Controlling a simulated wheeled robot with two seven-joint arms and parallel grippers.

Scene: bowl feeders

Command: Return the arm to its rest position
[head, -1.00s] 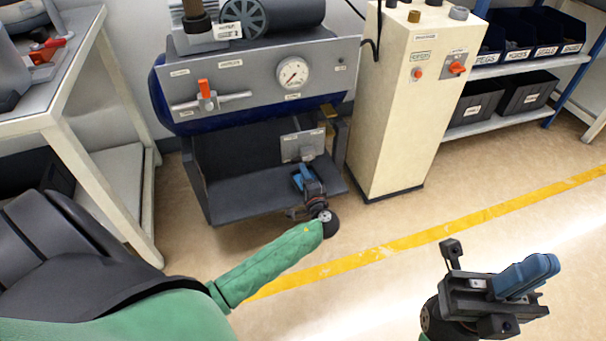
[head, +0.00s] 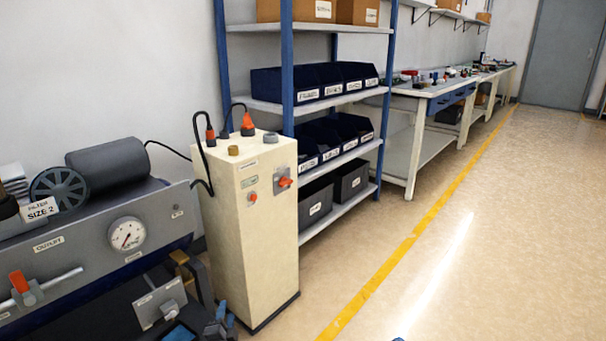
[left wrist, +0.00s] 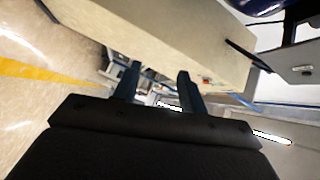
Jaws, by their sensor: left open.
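My left gripper (head: 203,328) shows only in part at the bottom edge of the head view, in front of the compressor bench and left of the cream cabinet's foot. In the left wrist view its two dark fingers (left wrist: 157,84) stand apart with nothing between them, so it is open and empty. A small blue tip at the bottom edge of the head view may be my right gripper (head: 398,339); its jaws are out of the picture.
The cream cabinet (head: 250,235) stands close beside my left gripper. The compressor panel (head: 75,262) with gauge is at the left. Blue shelving (head: 340,107) with bins and workbenches (head: 428,150) run along the wall. The floor (head: 500,250) at the right is clear beyond a yellow line.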

